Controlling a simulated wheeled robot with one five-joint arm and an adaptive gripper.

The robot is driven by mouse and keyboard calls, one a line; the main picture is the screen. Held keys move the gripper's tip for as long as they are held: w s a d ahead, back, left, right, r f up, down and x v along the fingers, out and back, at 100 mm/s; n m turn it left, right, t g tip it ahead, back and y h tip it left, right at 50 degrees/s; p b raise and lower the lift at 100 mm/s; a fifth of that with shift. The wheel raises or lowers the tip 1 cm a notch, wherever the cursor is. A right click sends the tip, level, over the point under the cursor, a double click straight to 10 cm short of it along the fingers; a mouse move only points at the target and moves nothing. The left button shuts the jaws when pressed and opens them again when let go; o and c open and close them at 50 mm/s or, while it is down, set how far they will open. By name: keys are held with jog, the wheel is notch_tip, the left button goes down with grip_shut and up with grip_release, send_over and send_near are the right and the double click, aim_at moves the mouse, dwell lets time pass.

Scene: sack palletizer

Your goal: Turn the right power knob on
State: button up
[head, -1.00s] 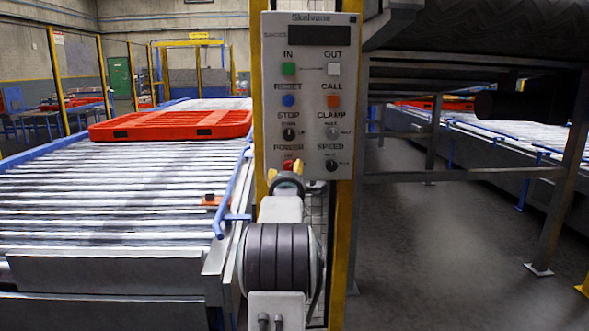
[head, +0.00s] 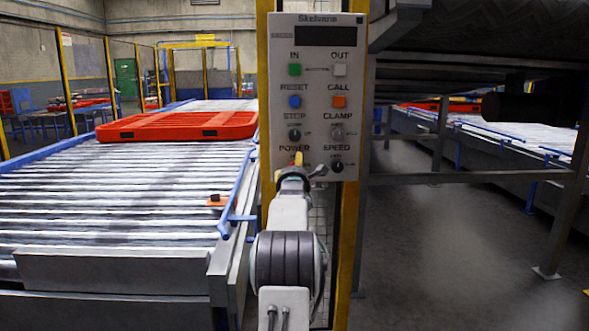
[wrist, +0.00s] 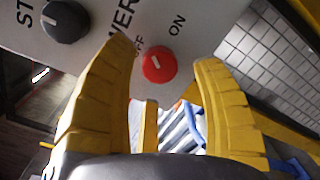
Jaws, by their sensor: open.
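The red power knob (wrist: 159,65) shows in the wrist view on the grey control panel (head: 318,86), between the printed words OFF and ON. Its white mark points towards the OFF side. My gripper (head: 298,161) is in front of the lower left of the panel, at the POWER label, and hides most of the knob in the head view. In the wrist view, its two yellow fingers stand apart on either side of the knob, with nothing between them. I cannot tell whether a fingertip touches the panel.
A yellow post (head: 347,250) carries the panel. A roller conveyor (head: 110,200) with a red pallet (head: 178,127) is at the left. Dark floor is open at the right.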

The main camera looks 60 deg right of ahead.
jog(key=shift+p+x, duration=0.3)
jog(key=shift+x, duration=1.15)
jog(key=shift+c, duration=0.5)
jog(key=c, duration=1.1)
jog(key=shift+m, duration=0.4)
jog(key=shift+w+m+p, duration=0.1)
jog(key=shift+m+p, duration=0.25)
jog(key=shift+m, duration=2.15)
jog(key=shift+a, duration=0.1)
